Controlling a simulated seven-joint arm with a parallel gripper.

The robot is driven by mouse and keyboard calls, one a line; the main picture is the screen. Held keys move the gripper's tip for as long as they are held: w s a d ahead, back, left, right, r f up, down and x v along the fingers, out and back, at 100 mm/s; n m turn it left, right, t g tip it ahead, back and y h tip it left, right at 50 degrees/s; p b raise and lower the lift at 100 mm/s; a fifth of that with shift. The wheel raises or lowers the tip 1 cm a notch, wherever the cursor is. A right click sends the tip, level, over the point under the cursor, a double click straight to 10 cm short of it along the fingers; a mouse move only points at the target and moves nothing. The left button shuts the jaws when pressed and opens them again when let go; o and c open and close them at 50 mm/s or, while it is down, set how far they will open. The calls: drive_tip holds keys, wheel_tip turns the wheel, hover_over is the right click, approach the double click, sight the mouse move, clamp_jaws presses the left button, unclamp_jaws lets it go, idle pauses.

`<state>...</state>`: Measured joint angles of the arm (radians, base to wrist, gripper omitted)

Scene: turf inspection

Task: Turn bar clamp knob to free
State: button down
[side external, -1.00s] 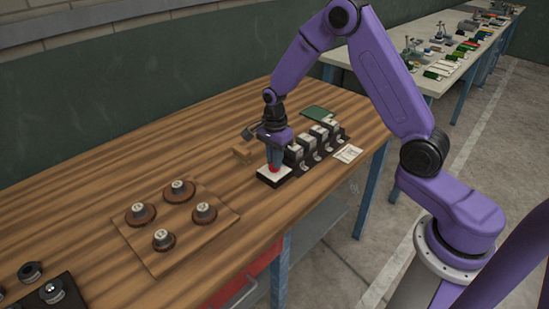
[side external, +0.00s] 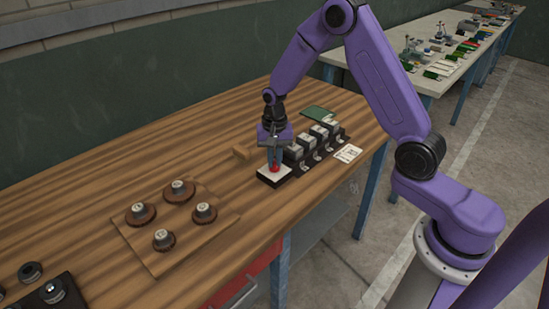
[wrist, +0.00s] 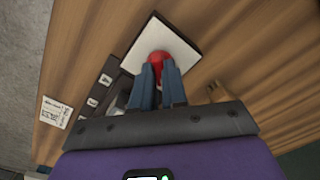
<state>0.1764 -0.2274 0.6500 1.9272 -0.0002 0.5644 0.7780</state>
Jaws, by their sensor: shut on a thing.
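The red knob (side external: 274,168) stands on a white plate with a dark base (side external: 266,175), at the near left end of a row of dark blocks. My gripper (side external: 274,162) points down over it and is shut on the knob. In the wrist view the knob (wrist: 158,60) shows between the two blue-grey fingertips (wrist: 158,72), over the white plate (wrist: 185,52). The fingers hide part of the knob, and I cannot read any marking for its position.
A row of dark blocks with pale tops (side external: 312,144) stands right behind the plate. A paper card (side external: 347,153) and a green sheet (side external: 315,113) lie nearby. A wooden board (side external: 185,240) with several round knobs lies at the left. Bare wood lies between board and plate.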

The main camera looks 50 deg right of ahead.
sight(274, 162)
drive_tip(key=n, duration=0.4)
drive_tip(key=shift+n, duration=2.2)
drive_tip(key=c, duration=1.2)
unclamp_jaws()
drive_tip(key=shift+o, duration=0.2)
wheel_tip(274, 162, up, 18)
drive_tip(key=shift+f, duration=0.25)
drive_tip(key=shift+a, duration=0.1)
